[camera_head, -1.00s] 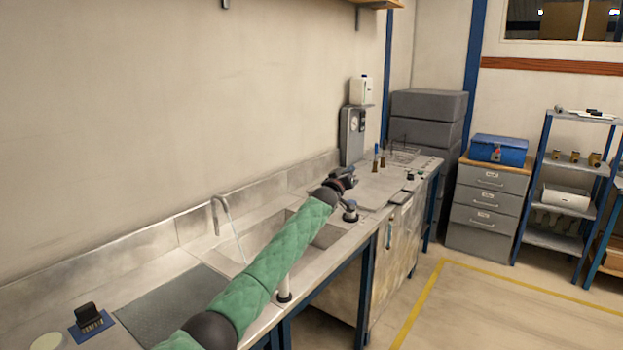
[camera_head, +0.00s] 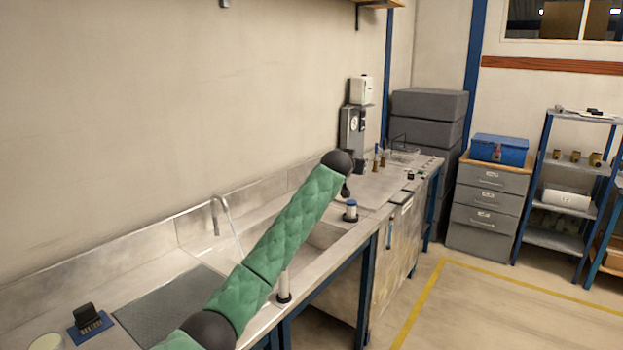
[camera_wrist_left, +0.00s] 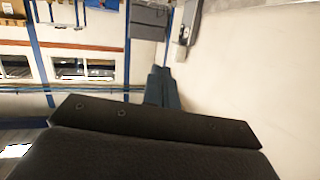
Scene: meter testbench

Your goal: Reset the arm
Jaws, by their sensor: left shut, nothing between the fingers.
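My left arm (camera_head: 295,225), in a green quilted sleeve, reaches over the sink from the bottom of the head view. Its dark far joint (camera_head: 338,161) is raised in front of the wall and the back of the bench. The left gripper is mostly hidden behind this joint in the head view. In the left wrist view the left gripper (camera_wrist_left: 162,76) shows its dark fingers together, with nothing between them. My right arm and gripper are not in view.
The metal bench has a sink (camera_head: 325,236) with a curved tap (camera_head: 215,215). A grey upright device (camera_head: 352,140) stands by the wall. Drawers (camera_head: 486,208) and a shelf (camera_head: 555,238) are to the right, beyond free floor.

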